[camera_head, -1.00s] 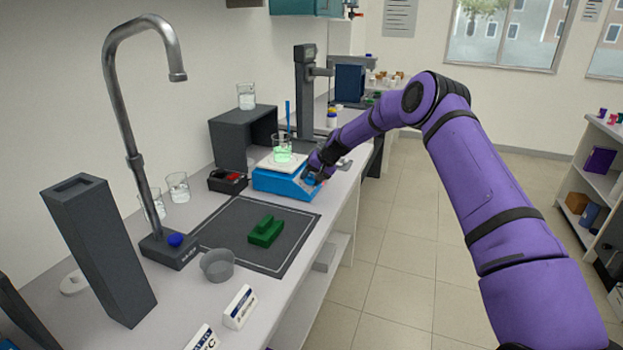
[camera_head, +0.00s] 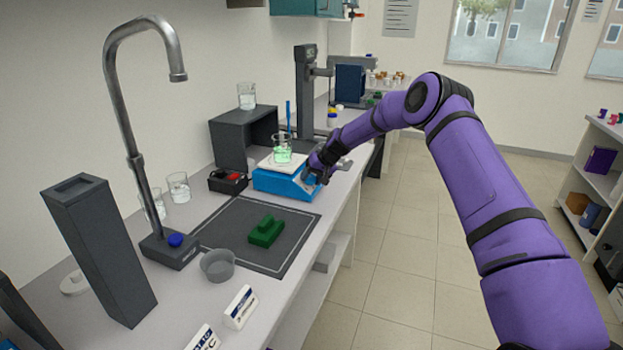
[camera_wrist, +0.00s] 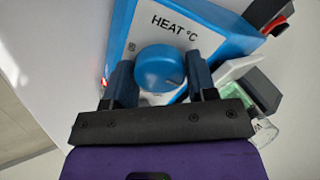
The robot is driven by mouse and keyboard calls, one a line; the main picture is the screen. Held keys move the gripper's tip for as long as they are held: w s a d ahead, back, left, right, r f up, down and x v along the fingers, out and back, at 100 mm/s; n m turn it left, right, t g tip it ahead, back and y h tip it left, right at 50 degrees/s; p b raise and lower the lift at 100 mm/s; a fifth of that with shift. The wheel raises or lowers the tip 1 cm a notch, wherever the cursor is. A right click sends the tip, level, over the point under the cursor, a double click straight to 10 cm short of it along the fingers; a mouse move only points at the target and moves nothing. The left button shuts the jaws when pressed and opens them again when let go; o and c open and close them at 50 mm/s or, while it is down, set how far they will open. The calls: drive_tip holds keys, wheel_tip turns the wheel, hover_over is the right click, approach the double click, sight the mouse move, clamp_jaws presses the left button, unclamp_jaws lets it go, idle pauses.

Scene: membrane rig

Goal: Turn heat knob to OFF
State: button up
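The blue heat knob (camera_wrist: 160,67) is on the white front panel of the blue hot plate, below the label "HEAT °C" in the wrist view. My gripper (camera_wrist: 160,80) has one finger on each side of the knob. The fingers look spread, with the knob between them; a narrow gap shows at least on the left side. In the head view my gripper (camera_head: 316,170) is at the front right of the hot plate (camera_head: 275,184) and hides the knob there. A beaker of green liquid (camera_head: 282,152) stands on the plate's white top.
A black box with a red part (camera_head: 229,179) sits left of the hot plate. A dark mat (camera_head: 225,222) with a green block (camera_head: 266,231) lies in front. A grey stand (camera_head: 305,95) rises behind. The aisle floor to the right is clear.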

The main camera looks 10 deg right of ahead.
drive_tip(key=o, duration=0.3)
drive_tip(key=shift+d+r, duration=0.1)
drive_tip(key=v, duration=1)
drive_tip(key=shift+s+d+r, duration=0.1)
drive_tip(key=shift+r, duration=0.2)
drive_tip(key=s+a+r+n+h, duration=0.15)
drive_tip(key=s+r+h, duration=0.25)
drive_tip(key=s+r, duration=2.25)
drive_tip(key=shift+m+t+h, duration=0.65)
drive_tip(key=shift+t+h, duration=0.05)
drive_tip(key=shift+h, duration=0.1)
drive_tip(key=s+d, duration=0.1)
drive_tip(key=s, duration=1)
drive_tip(key=s+d+f, duration=0.1)
drive_tip(key=s, duration=1)
drive_tip(key=s+d+f, duration=0.1)
drive_tip(key=s, duration=1)
drive_tip(key=shift+d, duration=0.2)
